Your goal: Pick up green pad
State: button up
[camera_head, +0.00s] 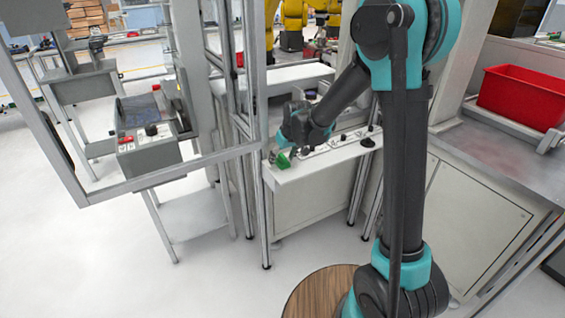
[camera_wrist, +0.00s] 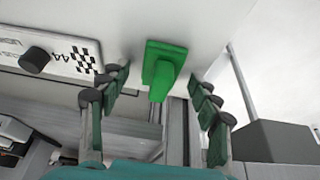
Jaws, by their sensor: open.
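The green pad (camera_wrist: 163,68) is a small green block with a raised part. In the wrist view it lies on the white shelf near its edge, between and just beyond my two open fingers. My gripper (camera_wrist: 158,92) is open and empty, with one finger on each side of the pad's line. In the head view the green pad (camera_head: 283,161) shows at the left end of the narrow white shelf (camera_head: 330,158). My gripper (camera_head: 276,153) is close beside it there. From these views I cannot tell whether a finger touches the pad.
A panel with a black knob (camera_wrist: 35,59) and a checkered mark lies left of the pad in the wrist view. Metal frame posts (camera_head: 262,215) stand close to the shelf's left end. A red bin (camera_head: 523,96) sits on the bench at the right.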

aim_at(281, 154)
jog(key=c, duration=1.3)
jog(key=shift+r, duration=0.15)
jog(key=shift+c, duration=0.2)
jog(key=shift+r, duration=0.6)
notch_tip(281, 154, up, 2)
jog(key=shift+r, duration=0.1)
jog(key=s+d, duration=1)
jog(key=s, duration=0.5)
